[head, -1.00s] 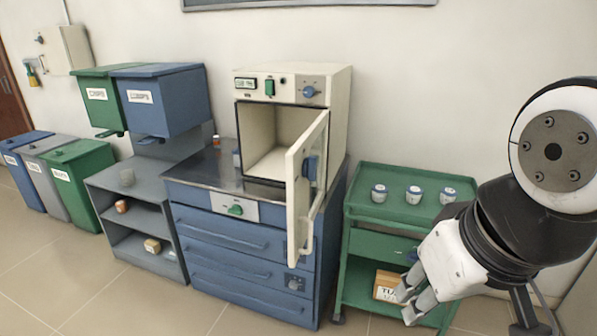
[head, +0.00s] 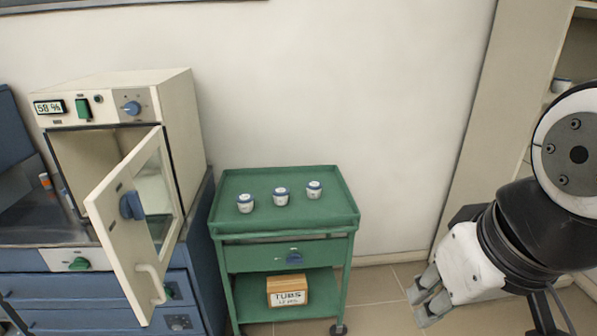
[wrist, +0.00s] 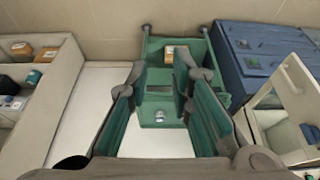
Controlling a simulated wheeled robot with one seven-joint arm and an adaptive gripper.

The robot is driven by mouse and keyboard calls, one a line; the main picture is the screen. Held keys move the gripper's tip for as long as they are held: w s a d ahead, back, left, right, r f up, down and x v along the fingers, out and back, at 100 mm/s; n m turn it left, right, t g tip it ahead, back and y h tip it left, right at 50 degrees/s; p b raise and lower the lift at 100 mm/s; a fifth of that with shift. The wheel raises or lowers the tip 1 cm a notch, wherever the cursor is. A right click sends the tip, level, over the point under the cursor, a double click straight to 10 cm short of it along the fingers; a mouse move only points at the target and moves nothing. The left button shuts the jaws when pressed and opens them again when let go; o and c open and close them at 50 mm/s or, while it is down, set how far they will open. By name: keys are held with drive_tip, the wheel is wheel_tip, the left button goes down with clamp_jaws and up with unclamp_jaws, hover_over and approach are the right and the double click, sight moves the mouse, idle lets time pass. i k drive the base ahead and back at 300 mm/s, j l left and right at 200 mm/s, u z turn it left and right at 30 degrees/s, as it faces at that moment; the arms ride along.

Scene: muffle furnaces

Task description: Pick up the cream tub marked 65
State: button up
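Three small pale tubs with blue-grey lids stand in a row on the green trolley's (head: 340,219) top: a left tub (head: 245,204), a middle tub (head: 281,197) and a right tub (head: 314,190). Their marks are too small to read, so I cannot tell which is 65. My gripper (head: 422,304) is to the right of the trolley in the head view, apart from it and the tubs. In the wrist view my gripper (wrist: 163,85) is open, with its green-padded fingers spread and nothing held. A small pale item (wrist: 159,116) shows between them; I cannot tell what it is.
A cream furnace (head: 178,110) stands left of the trolley, its door (head: 130,215) swung open toward the trolley. A box labelled TUBS (head: 287,291) sits on the trolley's lower shelf. Shelving (wrist: 45,95) with several items is left in the wrist view. Floor is clear right of the trolley.

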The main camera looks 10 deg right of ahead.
sight(315, 188)
drive_tip(key=z, duration=0.35)
drive_tip(key=i+j+z, duration=0.1)
drive_tip(key=z, duration=0.25)
drive_tip(key=j+z, duration=0.15)
drive_tip(key=z, duration=0.2)
drive_tip(key=i+j+z, duration=0.2)
drive_tip(key=j, duration=0.35)
drive_tip(key=j+z, duration=0.25)
drive_tip(key=j, duration=0.25)
drive_tip(key=i+j+z, duration=0.2)
drive_tip(key=j, duration=0.95)
drive_tip(key=k, duration=0.05)
